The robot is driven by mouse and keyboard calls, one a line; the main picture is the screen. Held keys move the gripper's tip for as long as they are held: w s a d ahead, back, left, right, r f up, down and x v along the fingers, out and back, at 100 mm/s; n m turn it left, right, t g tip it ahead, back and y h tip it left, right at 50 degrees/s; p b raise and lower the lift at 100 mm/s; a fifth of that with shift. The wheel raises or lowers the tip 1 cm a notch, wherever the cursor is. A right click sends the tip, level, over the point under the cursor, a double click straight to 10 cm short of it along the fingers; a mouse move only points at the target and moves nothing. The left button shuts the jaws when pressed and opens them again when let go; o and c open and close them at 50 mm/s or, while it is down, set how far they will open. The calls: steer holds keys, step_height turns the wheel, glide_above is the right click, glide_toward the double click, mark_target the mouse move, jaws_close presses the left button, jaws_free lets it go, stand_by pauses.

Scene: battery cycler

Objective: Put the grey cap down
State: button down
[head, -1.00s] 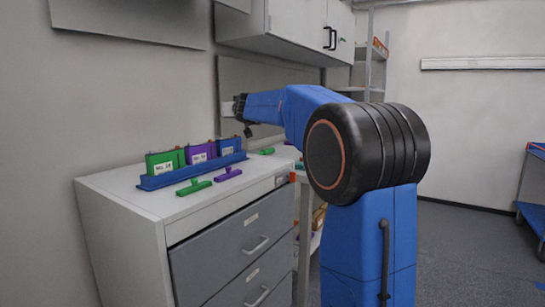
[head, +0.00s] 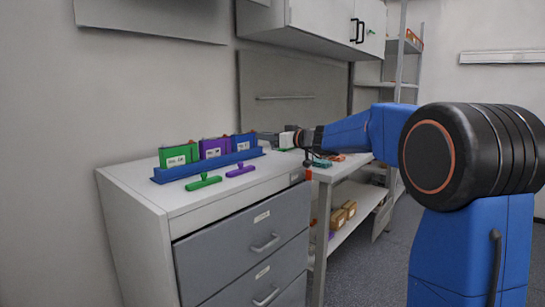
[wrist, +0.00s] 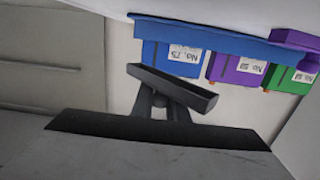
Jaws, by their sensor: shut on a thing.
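The grey cap (wrist: 172,88) is a dark bar, held at the end of my gripper (wrist: 165,107) in the wrist view. The gripper's jaws are shut on it, and the cap is seen apart from the rack behind it. In the head view my gripper (head: 277,138) reaches in from the right, just right of the blue block. The cap shows there only as a small dark-grey shape (head: 267,137) at the gripper's tip. Whether it touches any surface cannot be told.
A blue rack (head: 205,168) on the white cabinet holds green (head: 179,158), purple (head: 213,149) and blue (head: 243,143) labelled blocks. A green cap (head: 203,182) and purple cap (head: 240,170) lie in front. A lower table (head: 345,167) stands right, with small items on it.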

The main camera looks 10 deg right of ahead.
mark_target(265, 161)
steer(key=shift+f, duration=3.1)
steer(key=c, duration=1.7)
jaws_free()
steer(key=shift+f, duration=0.15)
steer(key=shift+c, duration=0.2)
steer(key=shift+s+d+r, duration=0.15)
steer(key=shift+r, duration=0.05)
steer(key=v, duration=1.1)
steer(key=shift+s, duration=0.25)
steer(key=shift+d+f, duration=0.1)
steer(key=shift+d, duration=0.05)
